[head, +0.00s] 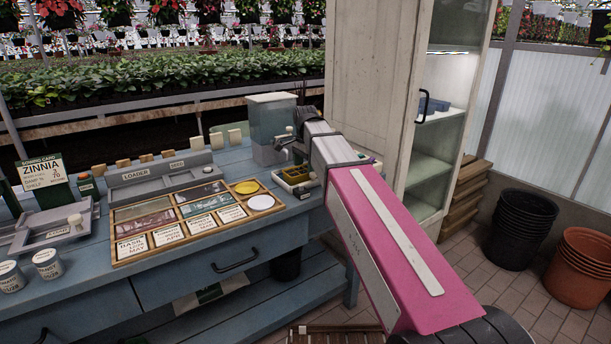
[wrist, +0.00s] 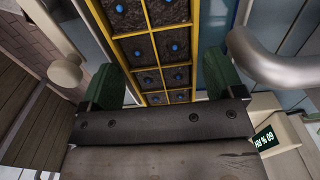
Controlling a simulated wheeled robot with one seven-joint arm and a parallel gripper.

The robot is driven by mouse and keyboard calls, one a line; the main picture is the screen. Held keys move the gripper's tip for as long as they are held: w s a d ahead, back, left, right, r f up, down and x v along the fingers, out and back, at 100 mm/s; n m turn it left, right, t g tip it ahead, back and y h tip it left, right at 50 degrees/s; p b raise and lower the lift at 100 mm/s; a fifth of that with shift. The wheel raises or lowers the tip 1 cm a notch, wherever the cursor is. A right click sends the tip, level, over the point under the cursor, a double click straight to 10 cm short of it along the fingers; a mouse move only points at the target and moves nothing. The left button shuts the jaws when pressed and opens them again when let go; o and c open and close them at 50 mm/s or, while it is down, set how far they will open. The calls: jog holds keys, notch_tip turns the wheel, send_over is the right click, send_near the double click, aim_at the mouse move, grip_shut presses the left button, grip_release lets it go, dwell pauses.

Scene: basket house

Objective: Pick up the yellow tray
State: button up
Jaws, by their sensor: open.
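The yellow tray (wrist: 195,30) has a yellow grid of cells with dark soil and blue dots, and it fills the upper middle of the wrist view. In the head view the tray (head: 283,181) sits at the right end of the blue bench. My gripper (wrist: 160,78) is open, with one green finger at each side of the tray's near end in the picture. I cannot tell whether the fingers touch it or are above it. In the head view my gripper (head: 290,142) is small and partly hidden by my wrist, near the tray's far side.
A dispenser with a clear box (head: 272,122) stands just behind the tray. A wooden board with seed compartments (head: 190,212) lies to the left, before the grey loader (head: 160,178). A cabinet (head: 370,80) stands right of the bench. Black pots (head: 522,225) stand on the floor.

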jog(key=shift+f, duration=1.35)
jog(key=c, duration=0.8)
jog(key=shift+r, duration=0.1)
